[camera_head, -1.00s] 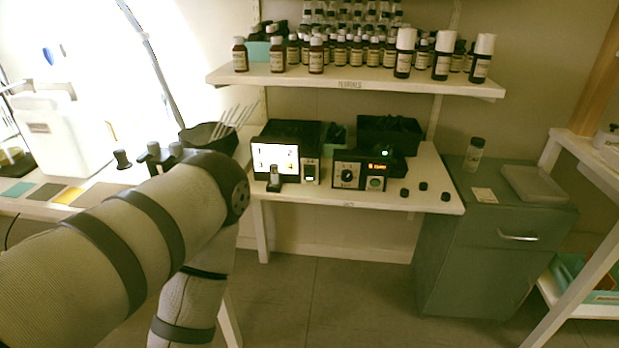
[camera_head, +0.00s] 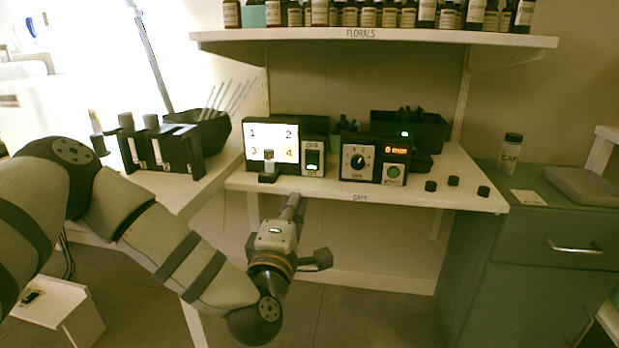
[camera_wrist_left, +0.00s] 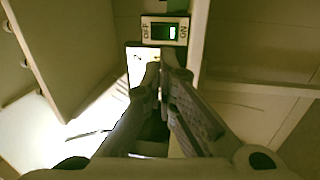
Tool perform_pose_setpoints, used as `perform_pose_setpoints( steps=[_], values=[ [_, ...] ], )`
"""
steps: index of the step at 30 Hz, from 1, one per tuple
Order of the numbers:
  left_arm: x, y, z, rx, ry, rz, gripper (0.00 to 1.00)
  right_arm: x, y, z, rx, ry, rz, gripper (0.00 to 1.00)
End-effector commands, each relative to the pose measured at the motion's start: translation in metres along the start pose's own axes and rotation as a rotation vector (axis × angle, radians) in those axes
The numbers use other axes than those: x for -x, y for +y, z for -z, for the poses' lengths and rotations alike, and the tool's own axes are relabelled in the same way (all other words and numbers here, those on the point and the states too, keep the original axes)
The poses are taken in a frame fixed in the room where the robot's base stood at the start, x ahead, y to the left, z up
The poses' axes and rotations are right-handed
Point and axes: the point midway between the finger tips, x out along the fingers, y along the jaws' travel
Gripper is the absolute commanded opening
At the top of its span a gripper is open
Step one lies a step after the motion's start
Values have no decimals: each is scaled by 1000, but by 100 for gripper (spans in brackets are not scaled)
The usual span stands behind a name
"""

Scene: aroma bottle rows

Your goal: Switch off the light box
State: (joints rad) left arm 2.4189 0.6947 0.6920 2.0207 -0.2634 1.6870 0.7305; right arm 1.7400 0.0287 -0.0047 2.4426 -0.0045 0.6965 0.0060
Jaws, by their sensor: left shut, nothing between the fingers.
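The light box (camera_head: 256,131) stands on the shelf table with its white panel lit, showing numbers. Its switch (camera_head: 313,161) is on the right side, marked OFF at the top and ON below, with a green glow. In the left wrist view the switch (camera_wrist_left: 166,31) lies just beyond the fingertips, its green part towards ON. My left gripper (camera_head: 294,200) is shut and empty, below and in front of the table edge, pointing up towards the switch; its fingers (camera_wrist_left: 163,72) show together in the wrist view, apart from the switch. My right gripper is out of view.
A small vial in a black holder (camera_head: 268,177) stands before the lit panel. A dial unit (camera_head: 361,162) sits right of the switch, with several black caps (camera_head: 453,181) beyond. The shelf (camera_head: 370,37) with bottles hangs above. A grey cabinet (camera_head: 520,240) stands right.

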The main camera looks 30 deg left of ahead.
Motion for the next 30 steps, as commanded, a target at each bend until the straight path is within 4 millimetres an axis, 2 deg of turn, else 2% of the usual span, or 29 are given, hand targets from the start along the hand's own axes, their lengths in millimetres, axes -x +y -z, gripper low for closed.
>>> perform_pose_setpoints(
  steps=[7,10,24,30],
  values=[
    [-1,0,-1,-3,-3,2,0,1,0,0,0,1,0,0],
    [-10,0,-1,-5,-3,1,0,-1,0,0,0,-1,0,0],
    [-108,-4,-2,-6,-4,4,0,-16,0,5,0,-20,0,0],
    [-133,-3,-2,-6,-4,5,0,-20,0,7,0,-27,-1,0]
  ],
)
